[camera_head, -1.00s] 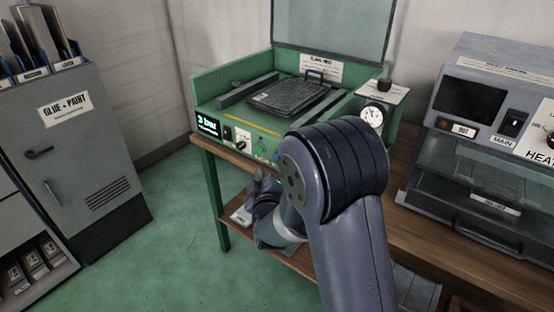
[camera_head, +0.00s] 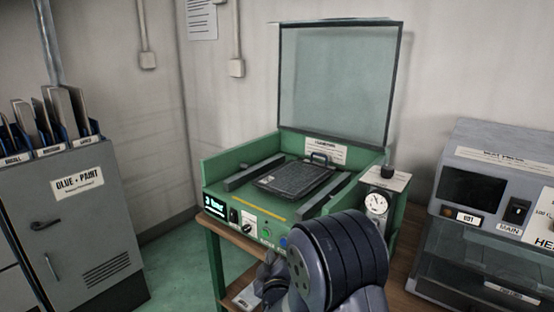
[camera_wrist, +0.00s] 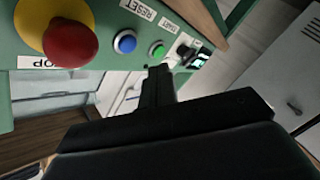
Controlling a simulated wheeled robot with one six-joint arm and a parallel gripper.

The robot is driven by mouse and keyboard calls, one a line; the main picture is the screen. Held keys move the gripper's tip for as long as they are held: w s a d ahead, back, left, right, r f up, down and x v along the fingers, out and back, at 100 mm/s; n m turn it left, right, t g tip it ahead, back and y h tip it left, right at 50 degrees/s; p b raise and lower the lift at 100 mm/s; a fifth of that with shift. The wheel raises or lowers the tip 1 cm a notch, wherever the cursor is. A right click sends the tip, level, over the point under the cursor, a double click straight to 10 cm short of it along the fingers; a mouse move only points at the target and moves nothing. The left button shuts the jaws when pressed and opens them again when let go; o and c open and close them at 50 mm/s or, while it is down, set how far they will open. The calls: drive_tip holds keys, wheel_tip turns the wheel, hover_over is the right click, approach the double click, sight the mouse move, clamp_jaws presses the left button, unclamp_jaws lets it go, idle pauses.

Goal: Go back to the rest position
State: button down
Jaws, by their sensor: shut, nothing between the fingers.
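My gripper (camera_wrist: 158,75) shows in the wrist view as a dark shape with its fingers together and nothing between them. It is in front of the green machine's panel (camera_wrist: 88,30), near the green button (camera_wrist: 157,50) and the blue button (camera_wrist: 124,42). I cannot tell whether it touches the panel.
A red stop button (camera_wrist: 70,43) on a yellow base is close to my gripper. A grey heating machine (camera_head: 490,160) stands at the right. A grey glue and paint cabinet (camera_head: 80,240) stands at the left. Green floor (camera_head: 175,275) is clear between cabinet and table.

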drive_tip(key=shift+r+p, duration=0.25)
drive_tip(key=shift+p, duration=0.55)
drive_tip(key=shift+s+a+f+b, duration=0.15)
drive_tip(key=shift+s+a+b, duration=0.15)
drive_tip(key=shift+s+a, duration=0.75)
drive_tip(key=shift+s+a+f+b, duration=0.1)
drive_tip(key=shift+s+a+b, duration=0.15)
drive_tip(key=shift+s+a, duration=0.8)
drive_tip(key=shift+s+d, duration=0.15)
drive_tip(key=shift+d, duration=0.2)
drive_tip(key=w+d+b, duration=0.1)
drive_tip(key=w+d, duration=0.1)
drive_tip(key=w, duration=0.1)
drive_tip(key=w+d+b, duration=0.1)
drive_tip(key=shift+w+d+f+b, duration=0.2)
drive_tip(key=shift+w+d+b, duration=0.05)
drive_tip(key=shift+w+b, duration=0.1)
